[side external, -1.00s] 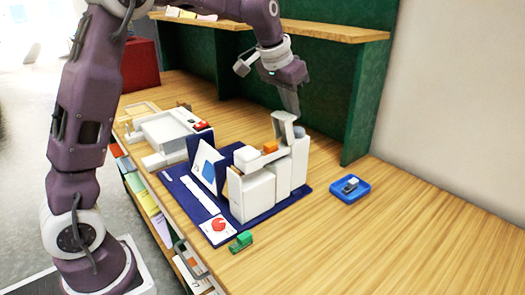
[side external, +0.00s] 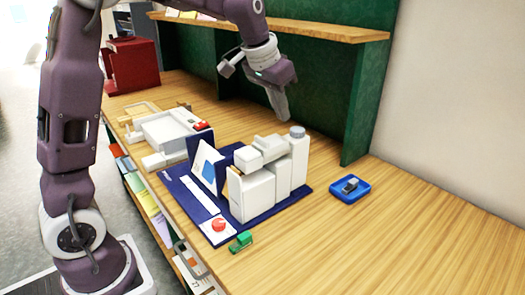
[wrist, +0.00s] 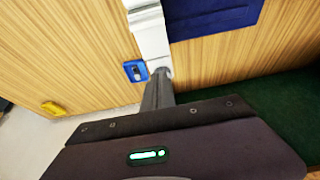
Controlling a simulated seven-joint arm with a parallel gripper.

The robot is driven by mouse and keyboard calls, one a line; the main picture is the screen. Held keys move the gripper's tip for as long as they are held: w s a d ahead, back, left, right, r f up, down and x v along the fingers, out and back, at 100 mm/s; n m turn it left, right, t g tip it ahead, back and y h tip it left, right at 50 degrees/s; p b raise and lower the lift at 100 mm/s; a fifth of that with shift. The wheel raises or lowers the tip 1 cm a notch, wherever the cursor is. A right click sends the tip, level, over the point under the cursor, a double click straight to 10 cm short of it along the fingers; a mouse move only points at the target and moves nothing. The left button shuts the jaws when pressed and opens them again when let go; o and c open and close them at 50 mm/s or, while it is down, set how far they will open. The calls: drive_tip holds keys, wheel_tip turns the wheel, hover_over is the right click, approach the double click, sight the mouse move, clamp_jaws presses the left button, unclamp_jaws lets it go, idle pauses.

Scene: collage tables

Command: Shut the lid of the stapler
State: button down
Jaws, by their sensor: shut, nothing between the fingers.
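The stapler, a white blocky device (side external: 257,193), stands on a dark blue mat (side external: 196,215) in the side external view. Its upper arm, the lid (side external: 262,150), lies down along the top, with no raised flap or orange part showing. A round grey-topped post (side external: 297,132) stands at its far right end. My gripper (side external: 284,116) is shut and empty, pointing down above and behind the device, apart from it in this view. In the wrist view the shut fingers (wrist: 158,85) are near one end of the white device (wrist: 148,30); contact there cannot be told.
A small green object (side external: 241,242) is near the front edge. A white tray-like unit (side external: 165,130) is at left. A green partition (side external: 365,110) and wooden shelf (side external: 330,33) stand behind.

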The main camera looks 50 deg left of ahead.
idle(0.3)
drive_tip(key=shift+r, duration=2.5)
drive_tip(key=s+d+r, duration=0.1)
drive_tip(key=s+d, duration=0.1)
drive_tip(key=s, duration=0.5)
drive_tip(key=s+d+r, duration=0.1)
drive_tip(key=s+d, duration=0.2)
drive_tip(key=s, duration=0.4)
drive_tip(key=s+d+f, duration=0.1)
drive_tip(key=s+f, duration=0.3)
drive_tip(key=s, duration=0.4)
drive_tip(key=s+d+f+t, duration=0.1)
drive_tip(key=s+f, duration=0.3)
drive_tip(key=s, duration=0.4)
drive_tip(key=shift+s+d+f, duration=0.15)
drive_tip(key=shift+s+d, duration=0.05)
drive_tip(key=shift+s, duration=0.05)
